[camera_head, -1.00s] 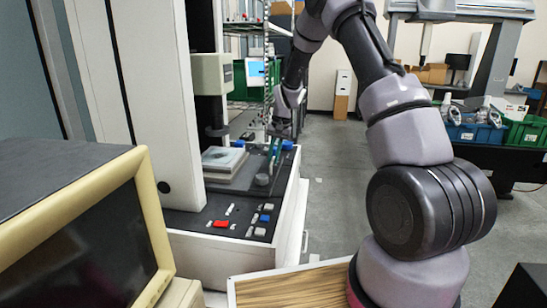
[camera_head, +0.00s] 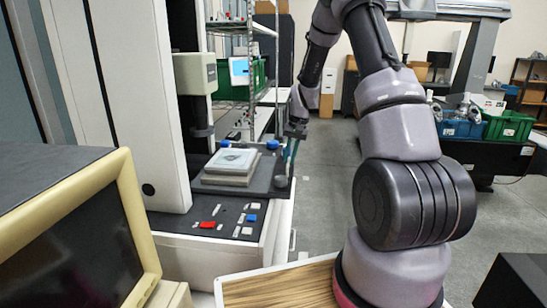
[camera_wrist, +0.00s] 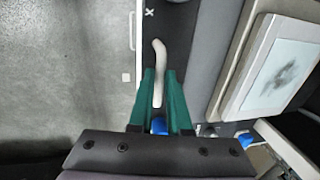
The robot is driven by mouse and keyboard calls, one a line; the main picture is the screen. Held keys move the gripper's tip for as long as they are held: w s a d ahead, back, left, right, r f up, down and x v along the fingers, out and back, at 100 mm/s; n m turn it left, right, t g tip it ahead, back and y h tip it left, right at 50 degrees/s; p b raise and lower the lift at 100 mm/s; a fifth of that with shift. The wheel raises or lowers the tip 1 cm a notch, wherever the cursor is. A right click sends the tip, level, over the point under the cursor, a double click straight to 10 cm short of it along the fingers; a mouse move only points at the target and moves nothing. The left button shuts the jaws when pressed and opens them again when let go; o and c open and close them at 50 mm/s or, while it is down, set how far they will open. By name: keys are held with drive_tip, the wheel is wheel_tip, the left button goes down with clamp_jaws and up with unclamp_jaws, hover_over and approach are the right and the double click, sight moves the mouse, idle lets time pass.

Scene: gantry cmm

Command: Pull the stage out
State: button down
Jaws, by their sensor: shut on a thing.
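The stage (camera_head: 214,179) is a grey slab with a pale square plate on top, on the dark bed of the machine beside the white column. It also shows at the right of the wrist view (camera_wrist: 232,90). My gripper (camera_head: 290,158) hangs at the right edge of the bed, beside the stage. In the wrist view my gripper's green fingers (camera_wrist: 160,72) are shut around a pale curved handle (camera_wrist: 158,58), which sticks out past the fingertips. How this handle joins the stage cannot be seen.
Blue knobs (camera_head: 272,144) stand behind the stage. Red, blue and white buttons (camera_head: 207,225) sit on the bed's front panel. A cream monitor (camera_head: 75,235) blocks the near left. Open grey floor (camera_head: 325,185) lies right of the machine.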

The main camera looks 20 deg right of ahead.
drive_tip(key=shift+s+d, duration=0.1)
drive_tip(key=shift+d, duration=0.25)
drive_tip(key=c, duration=0.9)
unclamp_jaws()
drive_tip(key=shift+o, duration=0.2)
wheel_tip(320, 180, up, 11)
drive_tip(key=d, duration=0.2)
drive_tip(key=shift+s+f, duration=0.2)
drive_tip(key=shift+s, duration=0.25)
